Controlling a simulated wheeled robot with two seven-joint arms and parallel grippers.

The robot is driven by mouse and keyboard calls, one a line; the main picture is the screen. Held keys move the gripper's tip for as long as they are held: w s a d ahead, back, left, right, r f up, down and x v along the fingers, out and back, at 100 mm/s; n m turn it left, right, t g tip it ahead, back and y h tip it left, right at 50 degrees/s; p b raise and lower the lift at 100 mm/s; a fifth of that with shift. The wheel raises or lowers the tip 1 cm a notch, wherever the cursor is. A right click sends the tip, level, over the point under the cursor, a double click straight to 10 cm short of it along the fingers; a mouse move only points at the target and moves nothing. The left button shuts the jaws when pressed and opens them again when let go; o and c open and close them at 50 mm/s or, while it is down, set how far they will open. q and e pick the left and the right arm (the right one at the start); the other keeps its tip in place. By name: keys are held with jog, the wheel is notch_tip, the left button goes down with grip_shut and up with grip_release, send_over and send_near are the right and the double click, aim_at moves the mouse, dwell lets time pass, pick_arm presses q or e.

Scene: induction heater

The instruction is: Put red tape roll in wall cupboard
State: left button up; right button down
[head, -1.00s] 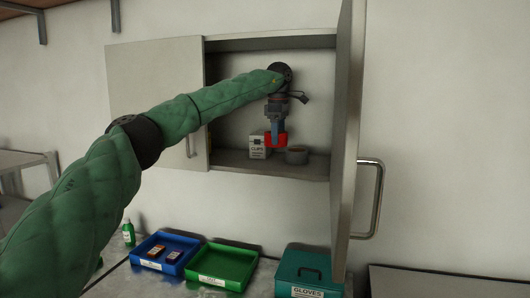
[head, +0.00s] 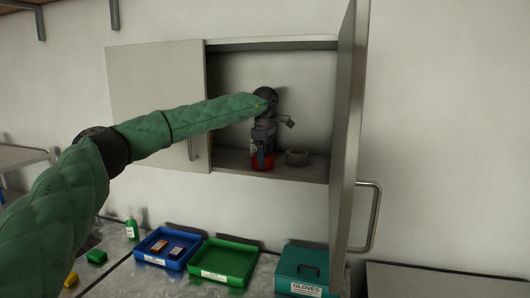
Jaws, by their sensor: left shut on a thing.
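The wall cupboard (head: 240,45) has its right door (head: 350,120) swung open and its left door (head: 155,90) shut. My left gripper (head: 262,158) is inside the open half, pointing down at the cupboard's floor. It is shut on the red tape roll (head: 262,162), which is low at the shelf floor; I cannot tell whether it touches. My gripper and wrist partly hide the roll. My right gripper is not in view.
Below on the bench are a blue tray (head: 150,258) with small boxes, a green tray (head: 205,272), a teal gloves box (head: 300,268) and a green bottle (head: 131,230). The open door with its handle (head: 371,218) juts out at the right.

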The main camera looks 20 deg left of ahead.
aim_at(266, 155)
pick_arm(q)
jog(key=shift+d+f, duration=0.1)
jog(key=shift+f, duration=0.05)
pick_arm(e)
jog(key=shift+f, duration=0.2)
pick_arm(q)
jog(key=o, duration=1)
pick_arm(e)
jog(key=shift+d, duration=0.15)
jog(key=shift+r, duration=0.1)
pick_arm(q)
jog(key=shift+r+b, duration=0.5)
jog(key=shift+r, duration=0.1)
notch_tip(266, 155, up, 6)
jog(key=b, duration=0.3)
jog(key=shift+r, duration=0.1)
notch_tip(266, 155, up, 5)
jog(key=shift+b, duration=0.75)
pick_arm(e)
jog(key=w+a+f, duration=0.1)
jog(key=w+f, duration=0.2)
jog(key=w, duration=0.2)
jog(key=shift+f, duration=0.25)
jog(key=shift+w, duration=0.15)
